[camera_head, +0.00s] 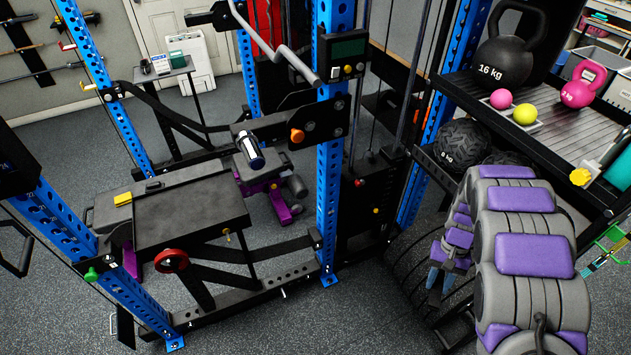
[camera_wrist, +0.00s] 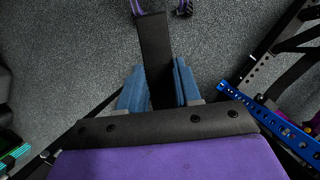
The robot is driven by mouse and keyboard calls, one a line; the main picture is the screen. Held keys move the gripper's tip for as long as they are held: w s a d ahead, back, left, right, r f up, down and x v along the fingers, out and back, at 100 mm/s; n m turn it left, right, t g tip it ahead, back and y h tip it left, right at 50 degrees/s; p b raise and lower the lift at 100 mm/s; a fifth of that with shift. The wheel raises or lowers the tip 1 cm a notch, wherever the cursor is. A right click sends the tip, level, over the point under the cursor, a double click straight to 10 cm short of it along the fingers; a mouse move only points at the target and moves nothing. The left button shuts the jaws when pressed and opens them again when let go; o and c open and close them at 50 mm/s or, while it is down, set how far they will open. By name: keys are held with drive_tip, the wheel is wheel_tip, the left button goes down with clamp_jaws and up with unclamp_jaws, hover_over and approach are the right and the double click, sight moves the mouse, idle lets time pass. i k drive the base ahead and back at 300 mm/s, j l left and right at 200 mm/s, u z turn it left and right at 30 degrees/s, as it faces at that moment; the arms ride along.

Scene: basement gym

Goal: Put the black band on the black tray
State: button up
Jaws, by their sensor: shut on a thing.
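My gripper (camera_wrist: 160,92) shows blue fingers in the wrist view, closed on a long flat black band (camera_wrist: 155,50). The band lies between the fingers and stretches toward the top of that view.
A rack shelf (camera_head: 600,150) at the right bears kettlebells and small pink and yellow balls. Medicine balls (camera_head: 462,143) sit below it. Grey floor (camera_head: 330,325) is open in front.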

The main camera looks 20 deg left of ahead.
sight(167, 215)
drive_tip(key=j+z, duration=0.1)
drive_tip(key=z, duration=1.5)
drive_tip(key=k+j+z, duration=0.15)
drive_tip(key=k+j, duration=0.2)
drive_tip(key=k+j+z, duration=0.15)
drive_tip(key=k, duration=0.4)
drive_tip(key=k+j+z, duration=0.15)
drive_tip(key=k+j, duration=0.15)
drive_tip(key=k, duration=0.2)
drive_tip(key=k+j+u, duration=0.1)
drive_tip(key=k, duration=0.3)
drive_tip(key=k+j, duration=0.3)
drive_tip(key=k, duration=0.15)
drive_tip(key=u, duration=1.7)
drive_tip(key=j+u, duration=0.1)
drive_tip(key=u, duration=0.3)
drive_tip(key=j+u, duration=0.1)
drive_tip(key=u, duration=0.3)
drive_tip(key=j+u, duration=0.15)
drive_tip(key=u, duration=0.25)
drive_tip(key=i+j, duration=0.1)
drive_tip(key=j, duration=0.25)
